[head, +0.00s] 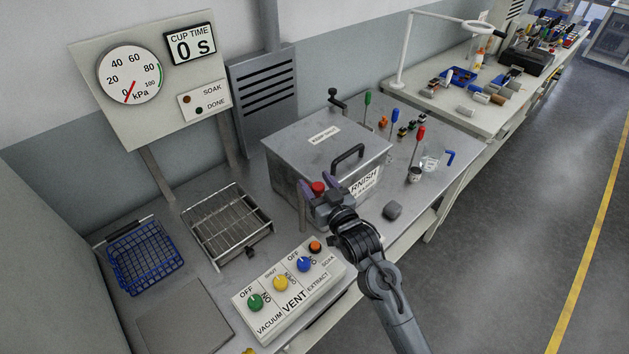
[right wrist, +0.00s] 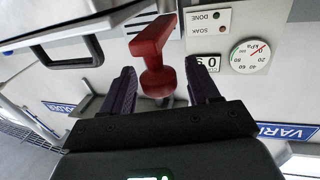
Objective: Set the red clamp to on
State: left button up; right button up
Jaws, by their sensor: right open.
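The red clamp shows as a small red knob (head: 318,188) at the front left edge of the grey metal tank (head: 292,150). In the right wrist view the red clamp (right wrist: 154,58) is a T-shaped handle. My right gripper (head: 322,186) is open at the clamp, its two purple fingers on either side of it. In the right wrist view the gripper (right wrist: 160,80) has gaps between the clamp and both fingers, so it is not closed on it. My left gripper is not in view.
A control box (head: 290,292) with coloured knobs stands in front. A wire rack (head: 226,224) and a blue basket (head: 142,256) are at left. The tank lid has a black handle (head: 348,157).

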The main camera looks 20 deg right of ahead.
jog(key=shift+w+a, duration=0.1)
jog(key=shift+w, duration=0.65)
grip_shut()
